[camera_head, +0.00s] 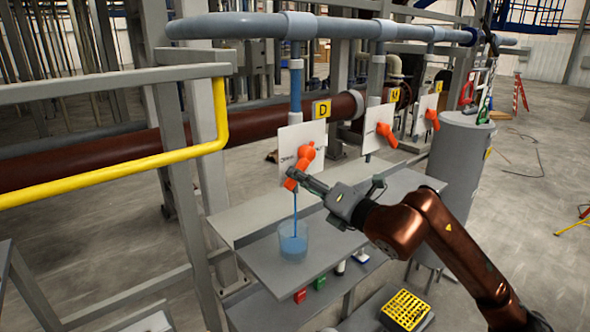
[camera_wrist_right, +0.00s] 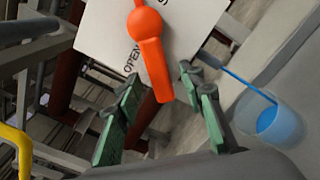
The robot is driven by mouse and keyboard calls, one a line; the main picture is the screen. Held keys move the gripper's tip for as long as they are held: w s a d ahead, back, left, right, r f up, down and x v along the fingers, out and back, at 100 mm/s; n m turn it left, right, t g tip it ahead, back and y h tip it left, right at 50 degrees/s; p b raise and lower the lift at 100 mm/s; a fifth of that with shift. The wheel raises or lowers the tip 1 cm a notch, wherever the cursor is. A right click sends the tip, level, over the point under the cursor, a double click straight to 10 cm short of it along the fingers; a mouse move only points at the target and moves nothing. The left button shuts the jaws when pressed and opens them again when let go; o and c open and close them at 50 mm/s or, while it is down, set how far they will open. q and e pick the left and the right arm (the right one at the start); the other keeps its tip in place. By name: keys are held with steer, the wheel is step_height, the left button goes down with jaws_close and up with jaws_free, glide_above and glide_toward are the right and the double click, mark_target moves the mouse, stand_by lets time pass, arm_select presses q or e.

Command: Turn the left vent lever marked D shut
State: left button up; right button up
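The orange vent lever (camera_head: 305,156) sits on a white plate (camera_head: 288,139) below the yellow D sign (camera_head: 322,110). Its handle slants down and left in the head view. In the right wrist view the lever (camera_wrist_right: 152,55) lies beside the printed word OPEN. A blue stream runs down into a clear beaker (camera_head: 292,246), which holds blue liquid. My right gripper (camera_wrist_right: 165,118) is open, with one green-padded finger on each side of the handle's end and gaps to both. In the head view the right gripper (camera_head: 303,181) is at the handle's lower end. My left gripper is out of view.
Two more orange levers (camera_head: 386,135) (camera_head: 432,119) stand on plates to the right. A grey shelf (camera_head: 330,262) carries the beaker under the lever. A yellow rail (camera_head: 120,168) is at the left, and a grey tank (camera_head: 459,165) at the right.

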steer(key=shift+p+x, duration=0.45)
steer(key=shift+x, duration=0.55)
steer(key=shift+w+a, duration=0.3)
steer(key=shift+c, duration=0.3)
jaws_close()
